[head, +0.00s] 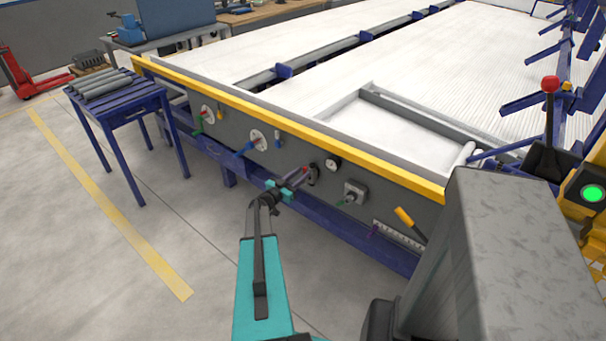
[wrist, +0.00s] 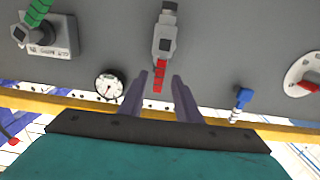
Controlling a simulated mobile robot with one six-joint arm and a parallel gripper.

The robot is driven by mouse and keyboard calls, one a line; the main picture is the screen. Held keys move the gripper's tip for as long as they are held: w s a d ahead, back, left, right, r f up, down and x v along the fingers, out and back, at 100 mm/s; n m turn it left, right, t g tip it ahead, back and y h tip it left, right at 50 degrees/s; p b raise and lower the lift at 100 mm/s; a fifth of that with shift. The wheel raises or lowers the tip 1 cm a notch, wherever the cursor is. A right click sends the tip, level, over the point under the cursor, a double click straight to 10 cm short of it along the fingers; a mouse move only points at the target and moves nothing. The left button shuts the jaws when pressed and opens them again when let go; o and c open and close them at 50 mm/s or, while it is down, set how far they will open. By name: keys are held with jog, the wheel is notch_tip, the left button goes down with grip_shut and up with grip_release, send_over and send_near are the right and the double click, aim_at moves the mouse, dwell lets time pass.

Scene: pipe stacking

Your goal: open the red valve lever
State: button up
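The red valve lever (wrist: 159,75) hangs from a small grey valve body (wrist: 164,38) on the grey panel in the wrist view. In the head view the lever (head: 304,171) is small and partly hidden by my gripper (head: 298,177). My gripper (wrist: 160,77) shows two dark fingers set apart. The lever's red end lies between the fingertips in the wrist picture, with visible gaps on both sides. I see no contact; the exact depth is hard to tell.
A pressure gauge (wrist: 109,86) and a box with a green lever (wrist: 58,42) sit beside the valve. A small blue valve (wrist: 243,97) and a white flange (wrist: 303,70) with a red part lie on the other side. A yellow rail (head: 290,125) tops the panel.

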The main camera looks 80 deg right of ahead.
jog(key=b+v, duration=0.1)
jog(key=v, duration=1)
jog(key=shift+w+d, duration=0.1)
jog(key=shift+w, duration=0.05)
